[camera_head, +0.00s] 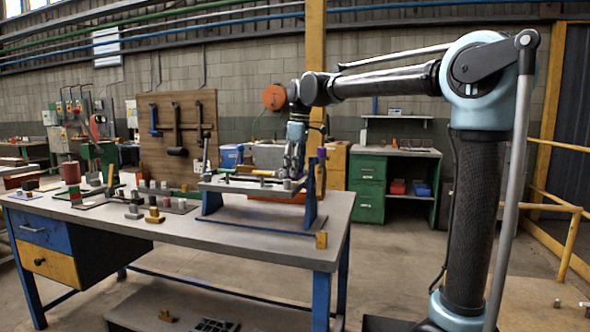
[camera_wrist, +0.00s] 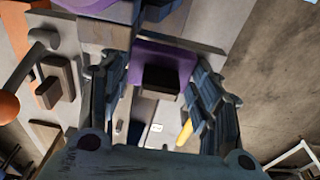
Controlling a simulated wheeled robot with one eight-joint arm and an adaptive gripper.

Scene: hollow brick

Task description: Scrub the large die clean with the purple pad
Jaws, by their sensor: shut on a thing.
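My gripper (camera_head: 294,160) hangs over the raised grey stand at the right end of the workbench. In the wrist view its two fingers come in from both sides around a purple pad (camera_wrist: 176,57) with a dark block-like grip (camera_wrist: 160,80). The gripper is shut on this pad. I cannot clearly pick out the large die. A small grey block (camera_head: 287,184) sits on the stand below the gripper, but no pips can be made out on it.
The grey workbench (camera_head: 180,228) holds several small blocks on dark mats at its left and middle. The raised stand (camera_head: 240,187) carries a yellow-handled tool. The bench's front strip is mostly clear.

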